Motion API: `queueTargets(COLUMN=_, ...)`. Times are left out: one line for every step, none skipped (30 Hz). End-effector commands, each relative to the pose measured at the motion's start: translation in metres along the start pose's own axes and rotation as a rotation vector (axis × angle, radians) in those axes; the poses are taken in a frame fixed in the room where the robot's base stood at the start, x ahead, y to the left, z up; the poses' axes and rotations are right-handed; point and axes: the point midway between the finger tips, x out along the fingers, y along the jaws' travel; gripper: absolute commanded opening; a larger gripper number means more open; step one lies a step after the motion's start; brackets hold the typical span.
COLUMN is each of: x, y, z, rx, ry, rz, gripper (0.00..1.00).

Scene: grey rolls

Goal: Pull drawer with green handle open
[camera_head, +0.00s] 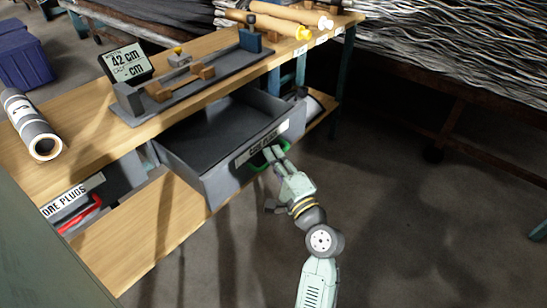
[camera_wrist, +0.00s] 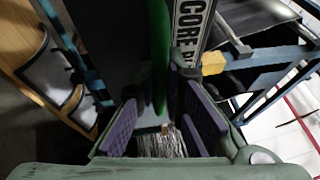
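The grey drawer (camera_head: 215,150) with the green handle (camera_head: 258,166) stands pulled well out from under the wooden bench, and its inside looks empty. Its front bears a white "CORE PLUGS" label (camera_head: 263,142), also partly visible in the wrist view (camera_wrist: 189,22). My gripper (camera_head: 274,151) is at the drawer's front, by the handle. In the wrist view the green handle (camera_wrist: 159,50) reaches down between my gripper's (camera_wrist: 158,88) two purple-padded fingers. The fingers stand apart, with gaps visible beside the handle. Contact is hard to judge.
A second drawer with a red handle (camera_head: 80,214) sits at the lower left, looking shut. The bench top (camera_head: 85,125) holds a scale display (camera_head: 126,63), a grey roll (camera_head: 32,125), a measuring jig and yellowish rolls. The floor at right (camera_head: 420,230) is clear.

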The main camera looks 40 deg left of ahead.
Motion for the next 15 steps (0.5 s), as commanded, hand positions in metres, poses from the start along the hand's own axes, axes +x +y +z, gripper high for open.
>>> queueTargets(x=-0.0001, y=-0.0001, z=-0.0004, rx=0.0, ry=0.001, rz=0.0, gripper=0.13)
queueTargets(x=0.0, y=-0.0001, z=-0.0003, rx=0.0, ry=0.001, rz=0.0, gripper=0.15)
queueTargets(x=0.0, y=-0.0001, z=-0.0003, rx=0.0, ry=0.001, rz=0.0, gripper=0.18)
queueTargets(x=0.0, y=-0.0001, z=-0.0002, rx=0.0, ry=0.0, rz=0.0, gripper=0.18)
queueTargets(x=0.0, y=0.0, z=-0.0002, rx=-0.001, ry=0.0, rz=0.0, gripper=0.18)
queueTargets(x=0.0, y=0.0, z=-0.0002, rx=-0.001, ry=0.0, rz=0.0, gripper=0.18)
queueTargets(x=0.0001, y=0.0, z=-0.0002, rx=-0.001, ry=0.0, rz=0.0, gripper=0.18)
queueTargets(x=0.0001, y=0.0, z=-0.0001, rx=-0.001, ry=0.0, rz=0.0, gripper=0.18)
queueTargets(x=0.0001, y=0.0, z=-0.0001, rx=-0.001, ry=0.0, rz=0.0, gripper=0.18)
queueTargets(x=0.0001, y=0.0, z=-0.0001, rx=-0.001, ry=0.0, rz=0.0, gripper=0.18)
queueTargets(x=0.0, y=0.0, z=-0.0001, rx=-0.001, ry=0.0, rz=0.0, gripper=0.18)
queueTargets(x=-0.0009, y=0.0001, z=-0.0002, rx=-0.001, ry=0.0, rz=0.0, gripper=0.18)
queueTargets(x=-0.0022, y=0.0002, z=-0.0003, rx=0.0, ry=0.001, rz=0.0, gripper=0.18)
queueTargets(x=-0.0044, y=0.0002, z=-0.0004, rx=0.0, ry=0.001, rz=0.0, gripper=0.18)
queueTargets(x=-0.0085, y=0.0003, z=-0.0008, rx=0.001, ry=0.002, rz=0.001, gripper=0.18)
